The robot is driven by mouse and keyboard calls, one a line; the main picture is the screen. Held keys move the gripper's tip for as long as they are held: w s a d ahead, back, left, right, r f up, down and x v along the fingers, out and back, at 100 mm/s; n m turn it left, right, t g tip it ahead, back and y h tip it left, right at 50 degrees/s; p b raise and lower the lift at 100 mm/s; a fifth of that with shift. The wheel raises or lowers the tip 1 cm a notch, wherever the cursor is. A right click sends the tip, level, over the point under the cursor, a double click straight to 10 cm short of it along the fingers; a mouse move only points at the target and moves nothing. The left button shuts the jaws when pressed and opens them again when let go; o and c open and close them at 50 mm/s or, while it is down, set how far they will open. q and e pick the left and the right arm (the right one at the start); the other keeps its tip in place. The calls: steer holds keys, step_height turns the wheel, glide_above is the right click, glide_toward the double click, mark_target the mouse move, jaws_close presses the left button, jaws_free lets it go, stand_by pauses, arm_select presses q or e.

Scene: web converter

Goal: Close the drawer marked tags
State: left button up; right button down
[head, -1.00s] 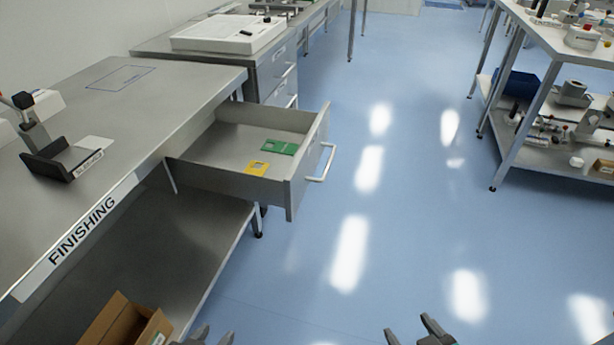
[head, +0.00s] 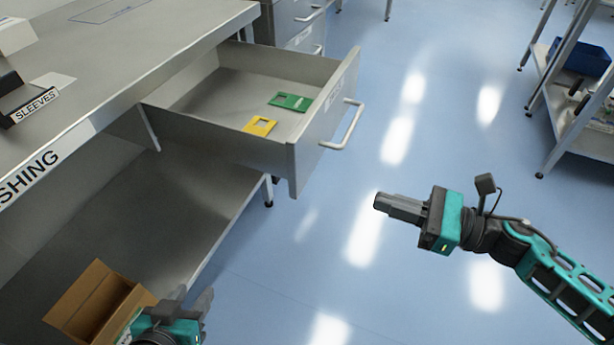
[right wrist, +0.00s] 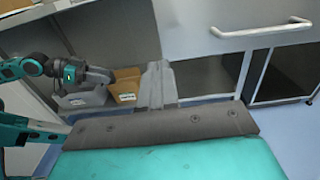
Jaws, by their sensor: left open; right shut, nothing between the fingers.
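The open drawer (head: 225,140) sticks out from under the steel bench, with a white bar handle (head: 345,126) on its front. Any marking on the drawer front is too slanted to read. A green tag (head: 291,102) and a yellow tag (head: 260,126) lie inside. My right gripper (head: 380,204) is shut and empty, to the right of the drawer front and lower in the picture, apart from the handle. The right wrist view shows the handle (right wrist: 262,29) above and to the right of the shut fingers (right wrist: 158,85). My left gripper (head: 193,300) is open at the bottom, below the drawer.
The steel bench (head: 120,75) has a lower shelf (head: 170,205). A cardboard box (head: 98,305) is beside my left gripper. Another drawer cabinet (head: 290,25) stands behind the open drawer. A rack (head: 560,130) stands at the far right. The blue floor right of the drawer is clear.

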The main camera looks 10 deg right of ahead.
mark_target(297, 175)
steer(key=x, duration=1.2)
steer(key=shift+w+a+r+p, duration=0.1)
steer(key=shift+a+r+p, duration=0.05)
steer(key=shift+p, duration=0.2)
arm_select(q)
steer(key=shift+s+r, duration=0.1)
steer(key=shift+s, duration=0.15)
arm_select(e)
steer(key=shift+w+a, duration=0.3)
steer(key=shift+a, duration=0.15)
steer(key=shift+a, duration=0.1)
